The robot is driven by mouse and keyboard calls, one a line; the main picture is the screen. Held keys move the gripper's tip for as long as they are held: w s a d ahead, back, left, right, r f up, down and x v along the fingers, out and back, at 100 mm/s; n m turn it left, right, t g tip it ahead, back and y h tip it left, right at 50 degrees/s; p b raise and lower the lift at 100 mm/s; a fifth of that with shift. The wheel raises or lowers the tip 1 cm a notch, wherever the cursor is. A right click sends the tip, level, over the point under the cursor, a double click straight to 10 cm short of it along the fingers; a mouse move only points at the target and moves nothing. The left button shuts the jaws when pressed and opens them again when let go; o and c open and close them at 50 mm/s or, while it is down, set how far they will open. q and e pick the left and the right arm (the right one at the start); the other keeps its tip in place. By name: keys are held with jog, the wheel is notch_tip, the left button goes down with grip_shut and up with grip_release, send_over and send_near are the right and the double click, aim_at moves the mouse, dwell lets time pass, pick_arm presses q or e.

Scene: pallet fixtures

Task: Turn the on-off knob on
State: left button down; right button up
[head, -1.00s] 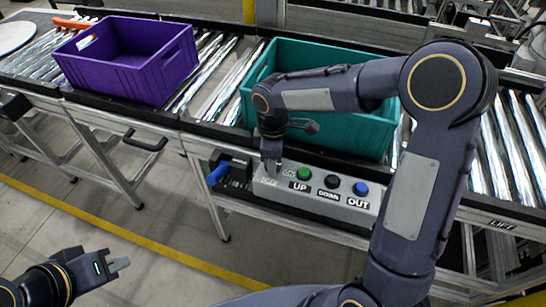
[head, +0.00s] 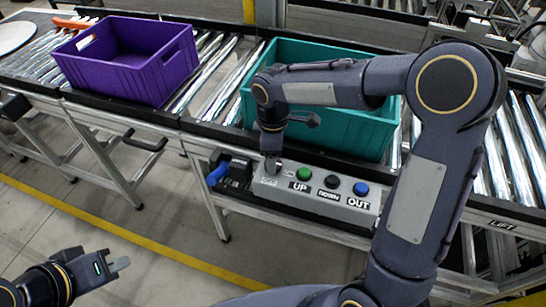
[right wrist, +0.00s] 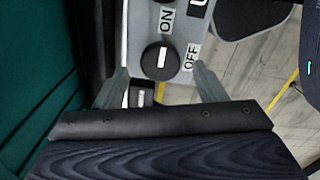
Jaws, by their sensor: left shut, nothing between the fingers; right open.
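The on-off knob (right wrist: 157,62) is a round black knob with a white bar, on the grey control box (head: 345,214). In the right wrist view its bar runs roughly up and down the picture, with the ON label (right wrist: 167,20) above and the OFF label (right wrist: 191,58) to the right. My right gripper (right wrist: 160,80) is open, one fingertip to either side and just short of the knob; contact cannot be told. In the head view the right gripper (head: 271,164) largely hides the knob. My left gripper (head: 122,264) is shut and empty, low at the left, far from the box.
On the box, the green UP button (head: 304,174), black DOWN button (head: 332,181) and blue OUT button (head: 361,189) stand right of the knob. A teal crate (head: 345,126) sits behind on the rollers. A purple crate (head: 140,75) is farther left. Floor before the conveyor is clear.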

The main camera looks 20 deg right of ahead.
notch_tip(320, 180, up, 6)
jog(key=shift+f, duration=0.1)
dwell(0.5)
jog(key=shift+s+d+r, duration=0.2)
jog(key=shift+s+d, duration=0.05)
jog(key=s+d+r+m+t+y, duration=0.25)
jog(key=s+d+m, duration=0.4)
jog(key=s, duration=0.35)
jog(key=s+f+m+t+y, duration=0.1)
jog(key=s+m+t, duration=0.2)
jog(key=s+m, duration=0.6)
jog(key=s, duration=0.2)
jog(key=shift+s+d+f, duration=0.2)
jog(key=shift+s+f, duration=0.2)
